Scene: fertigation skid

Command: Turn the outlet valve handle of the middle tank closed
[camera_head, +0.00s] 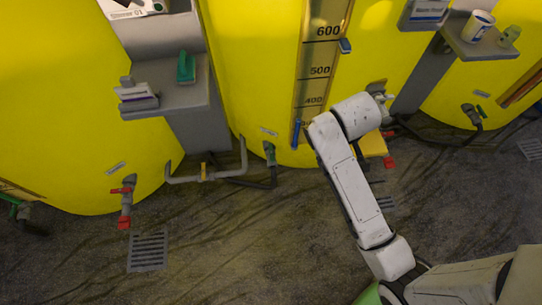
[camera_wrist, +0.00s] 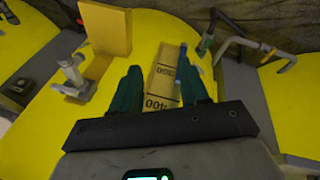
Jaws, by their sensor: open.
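The middle tank (camera_head: 260,60) is a big yellow tank with a level scale. Low on its right side in the head view are a red handle (camera_head: 389,134) and a red end (camera_head: 390,162), beside a yellow plate (camera_head: 374,145) and partly covered by my arm. The yellow plate shows as a block in the wrist view (camera_wrist: 107,32); I cannot make out a red handle there. My gripper (camera_wrist: 160,80) is open and empty, its dark green fingers in front of the scale (camera_wrist: 163,80), to the right of the block. My arm hides the fingers in the head view.
A grey T-shaped fitting (camera_wrist: 74,76) stands left of the fingers. The left tank's red-handled valve (camera_head: 124,190) is farther left. Floor near the drain grate (camera_head: 148,250) is clear.

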